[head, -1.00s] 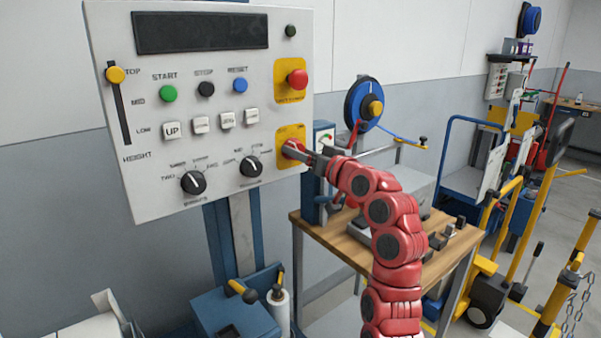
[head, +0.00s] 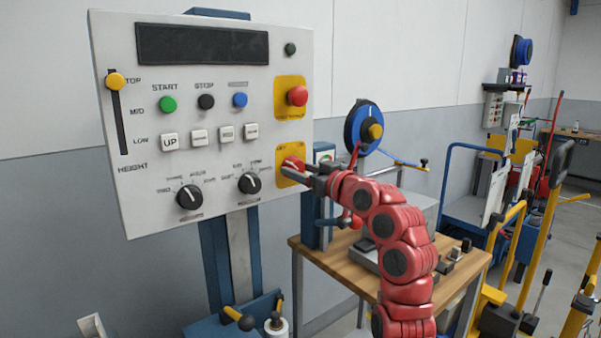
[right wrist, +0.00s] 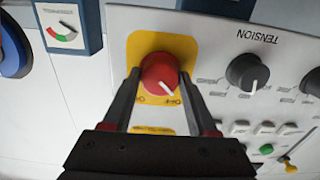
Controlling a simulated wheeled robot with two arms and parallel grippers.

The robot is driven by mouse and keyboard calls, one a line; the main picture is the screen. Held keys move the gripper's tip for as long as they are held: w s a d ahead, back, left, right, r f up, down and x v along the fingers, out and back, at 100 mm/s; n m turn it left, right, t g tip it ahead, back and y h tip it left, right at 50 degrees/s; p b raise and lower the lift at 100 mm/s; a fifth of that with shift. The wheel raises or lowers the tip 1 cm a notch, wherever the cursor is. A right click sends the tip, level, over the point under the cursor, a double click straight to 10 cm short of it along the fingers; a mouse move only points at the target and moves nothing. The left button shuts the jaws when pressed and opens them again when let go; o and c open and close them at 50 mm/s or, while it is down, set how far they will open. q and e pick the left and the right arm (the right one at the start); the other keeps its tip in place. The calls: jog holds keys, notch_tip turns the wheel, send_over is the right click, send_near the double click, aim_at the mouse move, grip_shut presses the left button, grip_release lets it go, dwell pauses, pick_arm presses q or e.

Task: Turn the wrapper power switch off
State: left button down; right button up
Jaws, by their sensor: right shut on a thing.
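The wrapper power switch is a red rotary knob with a white pointer line on a yellow plate (head: 283,176), at the lower right of the white control panel (head: 222,60). The red knob (right wrist: 160,74) shows clearly in the right wrist view, its line slanting down and to the right in that picture. My right gripper (head: 296,169) is at the knob, with one finger on each side of it, shut on it. In the head view the fingers partly cover the knob. My left gripper is not in view.
A red emergency button (head: 297,96) sits above the switch. Two black dials (head: 190,196) and several buttons fill the panel's left and middle.

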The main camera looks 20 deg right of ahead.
jog(key=o, duration=1.4)
jog(key=v, duration=1.7)
jog(key=shift+s+d, duration=0.1)
jog(key=shift+s, duration=0.1)
jog(key=shift+w, duration=0.15)
